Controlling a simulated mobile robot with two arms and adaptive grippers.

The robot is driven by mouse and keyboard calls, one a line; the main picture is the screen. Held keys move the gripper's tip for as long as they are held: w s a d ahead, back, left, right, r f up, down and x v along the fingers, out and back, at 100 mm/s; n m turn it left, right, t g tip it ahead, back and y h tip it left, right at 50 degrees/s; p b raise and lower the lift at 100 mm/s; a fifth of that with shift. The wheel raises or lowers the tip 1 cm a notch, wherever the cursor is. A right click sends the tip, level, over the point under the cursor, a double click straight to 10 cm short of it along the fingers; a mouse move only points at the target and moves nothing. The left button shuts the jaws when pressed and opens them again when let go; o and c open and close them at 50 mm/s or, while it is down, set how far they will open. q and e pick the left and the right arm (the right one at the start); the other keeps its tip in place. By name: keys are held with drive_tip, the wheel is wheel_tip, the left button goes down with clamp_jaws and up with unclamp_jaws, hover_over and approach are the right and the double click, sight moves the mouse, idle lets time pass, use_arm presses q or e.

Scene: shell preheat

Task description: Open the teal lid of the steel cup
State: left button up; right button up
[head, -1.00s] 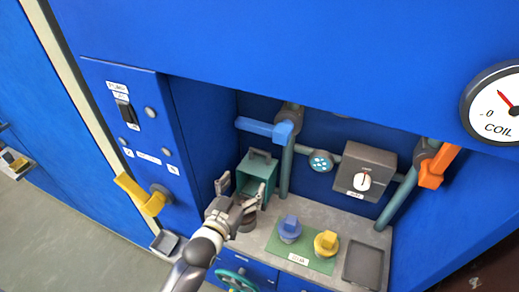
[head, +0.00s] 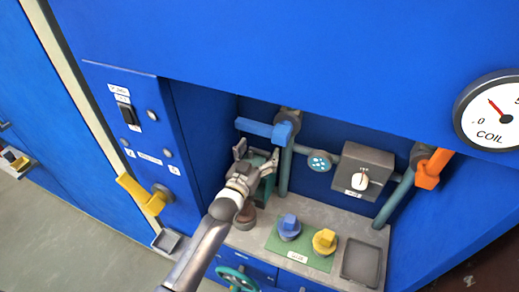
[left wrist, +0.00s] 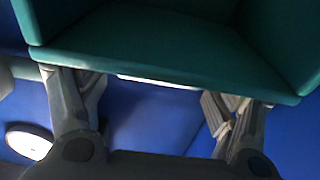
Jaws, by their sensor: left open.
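A teal box-like piece (head: 266,186) with upright walls stands at the back left of the niche's counter, mostly hidden behind my left gripper (head: 257,153). The gripper is open, its fingers spread in front of the teal piece. In the left wrist view the teal piece (left wrist: 160,45) fills the top, and the open fingers (left wrist: 150,92) reach its near edge, one at each side; I cannot tell whether they touch it. A small brownish-grey round body (head: 245,216) shows beside my wrist; I cannot tell whether it is the steel cup. My right gripper is not in view.
A blue handle (head: 262,131) juts out just above the gripper. Blue (head: 289,228) and yellow (head: 325,241) knobs stand on a green mat (head: 306,261). A dark tray (head: 361,263) lies right. A yellow lever (head: 140,194) sticks out left.

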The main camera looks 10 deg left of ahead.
use_arm(q)
drive_tip(key=shift+w+d, duration=0.1)
drive_tip(key=shift+w, duration=0.2)
drive_tip(key=shift+c, duration=0.3)
